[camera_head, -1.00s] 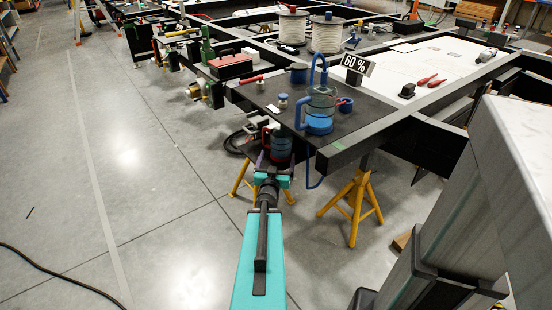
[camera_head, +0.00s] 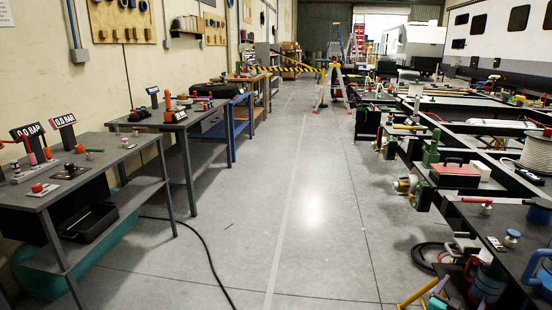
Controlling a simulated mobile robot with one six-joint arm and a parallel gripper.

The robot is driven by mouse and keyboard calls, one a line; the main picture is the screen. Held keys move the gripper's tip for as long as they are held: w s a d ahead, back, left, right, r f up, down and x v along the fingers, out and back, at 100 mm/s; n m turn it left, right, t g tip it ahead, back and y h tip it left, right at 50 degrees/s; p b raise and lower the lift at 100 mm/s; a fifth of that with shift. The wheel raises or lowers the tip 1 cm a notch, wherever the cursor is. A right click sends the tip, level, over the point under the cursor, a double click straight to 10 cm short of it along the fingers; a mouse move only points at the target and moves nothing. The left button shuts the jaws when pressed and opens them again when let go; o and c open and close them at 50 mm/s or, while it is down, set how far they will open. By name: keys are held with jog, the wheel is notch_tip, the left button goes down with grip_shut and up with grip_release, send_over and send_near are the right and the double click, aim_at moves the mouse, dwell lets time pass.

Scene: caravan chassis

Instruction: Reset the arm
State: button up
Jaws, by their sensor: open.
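My gripper (camera_head: 461,296) shows only in part at the bottom right edge, with teal and purple finger tips. It is open. A dark blue cup with a red handle (camera_head: 487,286) stands just beyond the fingers; I cannot tell whether they touch it. The rest of my arm is below the picture.
The chassis with its dark top (camera_head: 512,216) runs along the right, with a red box (camera_head: 455,175) and a cable spool (camera_head: 538,152). Grey workbenches (camera_head: 100,165) line the left wall. A black cable (camera_head: 205,262) lies on the floor.

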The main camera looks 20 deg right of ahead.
jog(key=w+a+f+n+t+y+p, duration=0.2)
jog(key=w+a+n+t+y+p, duration=0.35)
jog(key=w+a, duration=1.55)
jog(key=w+a+f+n+y+p, duration=0.2)
jog(key=w+a+f, duration=0.1)
jog(key=a, duration=0.5)
jog(key=w+a+f+n+y+p, duration=0.2)
jog(key=w+a+f+y, duration=0.15)
jog(key=a, duration=0.35)
jog(key=w+a+f+n+y+p, duration=0.15)
jog(key=w+a, duration=0.25)
jog(key=a, duration=0.4)
jog(key=s+a+f+n+g+y+p, duration=0.1)
jog(key=s+a+f+g+y+p, duration=0.2)
jog(key=a, duration=0.4)
jog(key=s+a+f+n+g+y, duration=0.1)
jog(key=s+a+f+n, duration=0.1)
jog(key=s+a+f, duration=0.4)
jog(key=s+a+f+n+g+y+p, duration=0.1)
jog(key=s+a+g+p, duration=0.1)
jog(key=a, duration=0.7)
jog(key=s+a+g, duration=0.1)
jog(key=s+g, duration=0.9)
jog(key=s, duration=1.3)
jog(key=shift+a, duration=0.3)
